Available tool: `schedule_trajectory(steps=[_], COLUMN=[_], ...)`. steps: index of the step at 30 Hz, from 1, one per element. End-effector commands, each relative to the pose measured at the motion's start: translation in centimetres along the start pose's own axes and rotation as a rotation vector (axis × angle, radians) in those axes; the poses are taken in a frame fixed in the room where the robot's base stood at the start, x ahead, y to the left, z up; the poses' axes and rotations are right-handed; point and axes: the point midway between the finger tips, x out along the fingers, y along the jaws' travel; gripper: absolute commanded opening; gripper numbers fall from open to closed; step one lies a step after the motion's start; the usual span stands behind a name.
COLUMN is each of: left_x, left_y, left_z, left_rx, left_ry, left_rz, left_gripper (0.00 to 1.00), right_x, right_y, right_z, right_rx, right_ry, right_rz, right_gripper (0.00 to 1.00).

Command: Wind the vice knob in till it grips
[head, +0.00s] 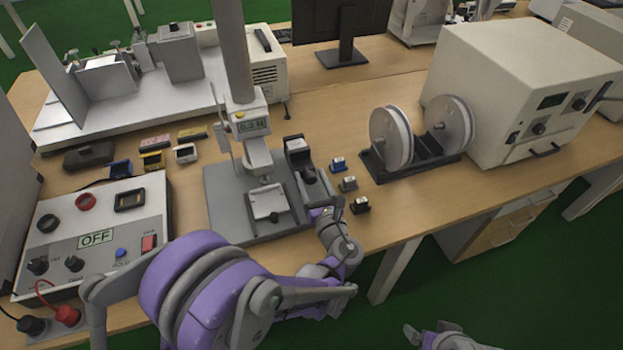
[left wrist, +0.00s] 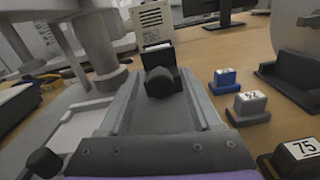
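The small vice (head: 297,158) stands on the right part of the grey fixture plate, with a dark jaw block at its back. Its dark round knob (left wrist: 158,82) faces the camera in the left wrist view, between two grey rails. My left gripper (head: 322,212) is at the vice's front end, in line with the knob. In the left wrist view a gap shows between the knob and the dark screwed plate at the bottom.
Small blue, grey and black blocks (head: 360,205) stand close right of the vice. A force stand's column (head: 235,50) rises on its left. A control box (head: 95,235) reading OFF stands left. A twin-disc rig (head: 392,138) and a white oven-like box (head: 515,95) stand right.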

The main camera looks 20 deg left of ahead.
Motion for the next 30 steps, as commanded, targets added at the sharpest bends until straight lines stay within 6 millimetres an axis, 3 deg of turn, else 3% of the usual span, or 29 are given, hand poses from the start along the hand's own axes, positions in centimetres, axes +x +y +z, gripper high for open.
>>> schedule_trajectory(steps=[1, 10, 16, 24, 30], left_x=[0.0, 0.0, -0.1, -0.1, -0.1], left_y=[0.0, 0.0, 0.0, -0.1, -0.1], left_z=[0.0, 0.0, 0.0, -0.1, 0.0], left_rx=[0.0, 0.0, 0.019, 0.25, 0.309], left_ry=[0.0, 0.0, 0.001, 0.007, 0.009], left_rz=[0.0, -0.001, -0.001, -0.003, -0.003], left_gripper=[0.54, 0.0, 0.0, 0.0, 0.0], right_x=[0.0, 0.0, 0.1, 1.1, 1.2], right_y=[0.0, 0.0, 0.0, 0.0, 0.0], right_z=[0.0, 0.0, 0.1, 0.5, 0.5], right_rx=[0.0, 0.0, 0.0, 0.0, 0.0], right_ry=[0.0, 0.0, -0.001, -0.004, -0.005], right_rz=[0.0, 0.0, 0.0, 0.0, 0.0], right_gripper=[0.92, 0.92, 0.92, 0.92, 0.92])
